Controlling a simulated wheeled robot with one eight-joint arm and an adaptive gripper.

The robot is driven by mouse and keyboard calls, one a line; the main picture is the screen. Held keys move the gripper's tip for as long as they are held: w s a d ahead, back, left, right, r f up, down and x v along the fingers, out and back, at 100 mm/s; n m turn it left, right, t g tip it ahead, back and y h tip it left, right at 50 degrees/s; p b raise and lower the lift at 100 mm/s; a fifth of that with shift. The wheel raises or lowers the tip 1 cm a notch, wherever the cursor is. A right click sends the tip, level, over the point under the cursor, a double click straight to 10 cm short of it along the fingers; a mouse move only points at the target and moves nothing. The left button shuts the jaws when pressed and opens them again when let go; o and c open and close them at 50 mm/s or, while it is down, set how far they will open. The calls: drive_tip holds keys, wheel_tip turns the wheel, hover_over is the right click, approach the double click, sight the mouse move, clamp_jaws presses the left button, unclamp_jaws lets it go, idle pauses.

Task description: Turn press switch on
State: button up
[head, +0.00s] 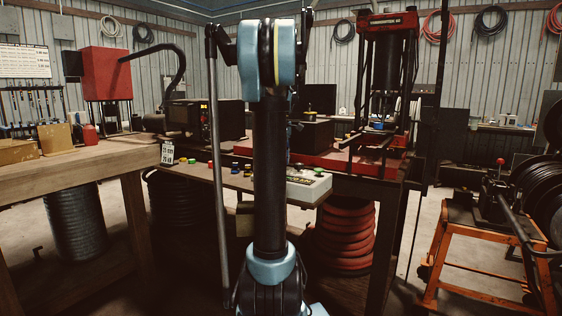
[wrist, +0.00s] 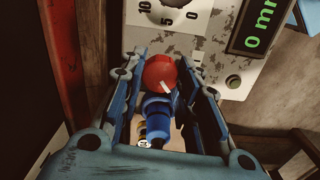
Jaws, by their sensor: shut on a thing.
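The press switch shows in the wrist view as a red round knob (wrist: 160,72) with a white mark, at the lower edge of a worn grey-white control panel (wrist: 200,54). My gripper (wrist: 162,74) is shut on this red knob, with a blue finger on each side of it. A blue cylindrical part (wrist: 155,108) shows between the fingers, just below the knob; I cannot tell what it belongs to. In the head view the control box (head: 310,184) sits at the bench's front edge, partly behind my arm. My gripper is hidden there.
In the wrist view a green display (wrist: 262,25) reads "0 mm", near a dial (wrist: 172,8) and a round button (wrist: 233,81). In the head view the red press (head: 385,110) stands on the bench behind the box. Small coloured caps (head: 188,160) lie to the left.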

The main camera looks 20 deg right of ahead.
drive_tip(key=m, duration=0.4)
drive_tip(key=shift+w, duration=0.2)
drive_tip(key=m, duration=0.4)
drive_tip(key=shift+m, duration=0.3)
drive_tip(key=m, duration=0.4)
drive_tip(key=shift+m, duration=2.1)
drive_tip(key=shift+a, duration=0.1)
drive_tip(key=o, duration=1.1)
drive_tip(key=shift+r, duration=0.1)
